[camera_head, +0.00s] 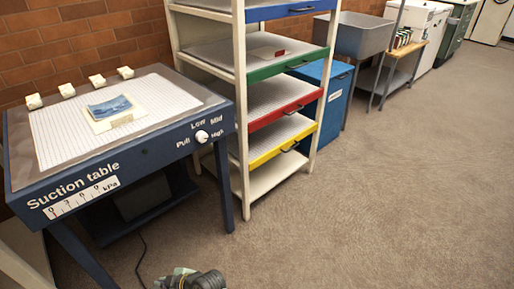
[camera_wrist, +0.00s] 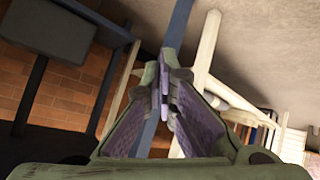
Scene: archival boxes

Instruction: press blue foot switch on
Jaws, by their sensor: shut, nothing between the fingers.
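I cannot make out a blue foot switch in either view. The blue suction table (camera_head: 120,165) stands at the left in the head view, with a dial and "Suction table" lettering on its front. A thin dark cable (camera_head: 140,258) runs over the floor in front of it. My gripper (camera_wrist: 165,85) fills the lower middle of the wrist view, its purple-padded fingers shut with nothing between them. Only a green-grey part of my arm's end shows at the bottom edge of the head view; the fingertips cannot be told there.
A dark box (camera_head: 143,196) sits under the table. A drying rack (camera_head: 245,120) with coloured shelf fronts stands to its right, then a blue bin (camera_head: 335,98) and a grey sink (camera_head: 362,38). The carpet (camera_head: 400,200) at the right is clear.

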